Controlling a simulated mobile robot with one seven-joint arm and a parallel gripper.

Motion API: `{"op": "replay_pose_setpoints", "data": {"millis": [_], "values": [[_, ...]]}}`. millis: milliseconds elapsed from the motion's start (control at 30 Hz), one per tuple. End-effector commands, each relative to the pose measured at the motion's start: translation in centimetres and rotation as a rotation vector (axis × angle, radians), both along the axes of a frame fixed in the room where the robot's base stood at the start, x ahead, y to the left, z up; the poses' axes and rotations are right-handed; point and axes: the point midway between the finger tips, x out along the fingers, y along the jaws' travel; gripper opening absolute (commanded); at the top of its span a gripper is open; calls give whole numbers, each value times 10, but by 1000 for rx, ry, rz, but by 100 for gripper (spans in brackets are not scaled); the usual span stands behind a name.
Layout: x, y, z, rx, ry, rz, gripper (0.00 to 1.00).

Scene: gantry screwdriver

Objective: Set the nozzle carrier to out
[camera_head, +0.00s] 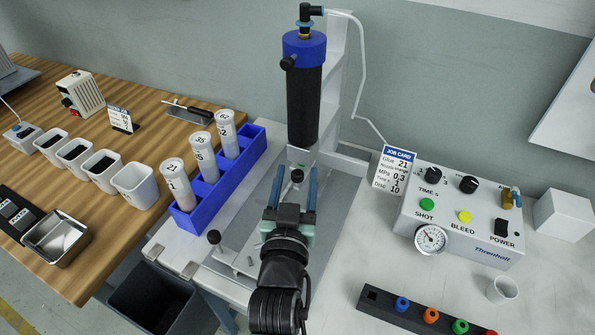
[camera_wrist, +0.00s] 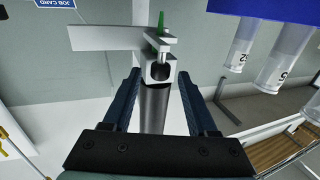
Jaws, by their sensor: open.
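My gripper (camera_head: 294,178) is open under the black dispenser barrel (camera_head: 305,105) with its blue cap. Its two blue fingers stand on either side of a small dark knob (camera_head: 297,175). In the wrist view, a dark cylindrical bar (camera_wrist: 155,110) lies between the open fingers (camera_wrist: 160,80), with a visible gap on each side. Beyond it is a pale metal bracket (camera_wrist: 105,38) with a block at its end, which looks like the nozzle carrier. A thin green nozzle (camera_wrist: 160,25) shows by this block. My gripper hides much of the carrier in the head view.
A blue rack (camera_head: 190,223) with labelled white tubes stands to the left. The control box (camera_head: 460,225) and job card (camera_head: 396,168) are to the right. A dark strip with coloured pieces (camera_head: 385,303) lies at the front right. The white column (camera_head: 335,80) rises behind the barrel.

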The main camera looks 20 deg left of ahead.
Motion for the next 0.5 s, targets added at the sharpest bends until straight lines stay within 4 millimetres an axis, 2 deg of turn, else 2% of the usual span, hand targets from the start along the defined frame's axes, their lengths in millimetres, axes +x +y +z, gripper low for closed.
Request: {"op": "replay_pose_setpoints", "data": {"millis": [200,500], "values": [[15,4,0,0,-1,0,58],[17,5,0,1,0,-1,58]]}}
